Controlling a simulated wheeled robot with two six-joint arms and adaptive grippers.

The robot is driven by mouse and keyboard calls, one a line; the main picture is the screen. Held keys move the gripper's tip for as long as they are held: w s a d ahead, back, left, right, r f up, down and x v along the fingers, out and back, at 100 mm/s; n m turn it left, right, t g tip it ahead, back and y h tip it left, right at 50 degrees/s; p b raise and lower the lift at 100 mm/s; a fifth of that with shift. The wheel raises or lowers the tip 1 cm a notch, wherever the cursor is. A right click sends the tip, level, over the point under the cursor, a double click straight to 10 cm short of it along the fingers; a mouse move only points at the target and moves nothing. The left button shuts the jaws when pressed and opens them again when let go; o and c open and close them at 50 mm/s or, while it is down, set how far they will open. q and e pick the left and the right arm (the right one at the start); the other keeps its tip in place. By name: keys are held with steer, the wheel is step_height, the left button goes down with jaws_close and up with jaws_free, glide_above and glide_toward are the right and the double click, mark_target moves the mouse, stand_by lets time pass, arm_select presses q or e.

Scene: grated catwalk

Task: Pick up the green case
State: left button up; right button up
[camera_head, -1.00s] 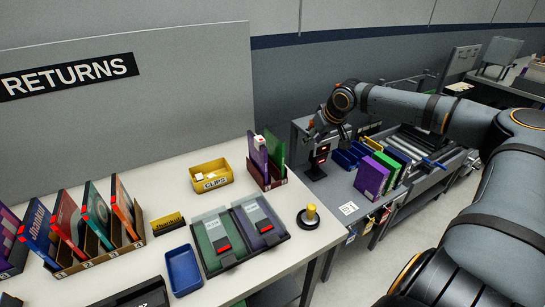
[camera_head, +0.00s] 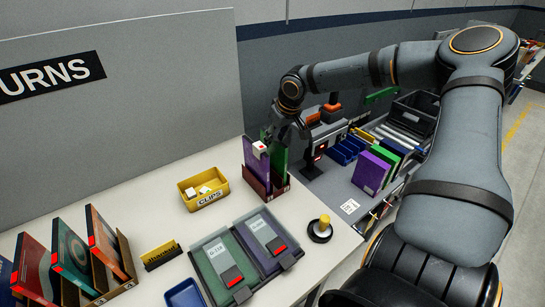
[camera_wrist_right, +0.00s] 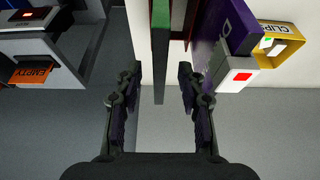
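A thin green case (camera_head: 281,163) stands upright in a dark red holder (camera_head: 262,184) on the white table, behind a purple case (camera_head: 256,165) with a white and red clip. My right gripper (camera_head: 281,139) is at the top of the green case. In the right wrist view the gripper (camera_wrist_right: 158,88) is open. The green case (camera_wrist_right: 160,40) shows edge-on and reaches between its two fingers, with a gap on each side. The purple case (camera_wrist_right: 222,48) is just right of the fingers there. My left gripper is not in view.
A yellow clips bin (camera_head: 204,188), grey trays and a yellow-knobbed post (camera_head: 320,229) are on the table. Another green case (camera_head: 390,160) stands beside purple ones on the side bench. A grey wall panel (camera_head: 120,110) rises behind the table.

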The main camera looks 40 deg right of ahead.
mark_target(273, 160)
steer(key=shift+w+d+f, duration=0.1)
steer(key=shift+w+f, duration=0.1)
steer(key=shift+f, duration=0.2)
steer(key=shift+w+f, duration=0.15)
steer(key=shift+f, duration=0.2)
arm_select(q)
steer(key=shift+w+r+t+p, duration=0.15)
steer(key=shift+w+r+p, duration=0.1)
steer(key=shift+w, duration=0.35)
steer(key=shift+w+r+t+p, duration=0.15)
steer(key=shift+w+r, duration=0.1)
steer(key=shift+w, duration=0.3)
arm_select(e)
steer(key=x, duration=0.4)
steer(key=shift+w+r, duration=0.1)
steer(key=shift+w, duration=0.15)
arm_select(q)
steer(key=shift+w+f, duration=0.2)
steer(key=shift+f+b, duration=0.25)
steer(key=shift+b, duration=0.25)
arm_select(e)
steer(key=shift+f, duration=0.3)
jaws_close()
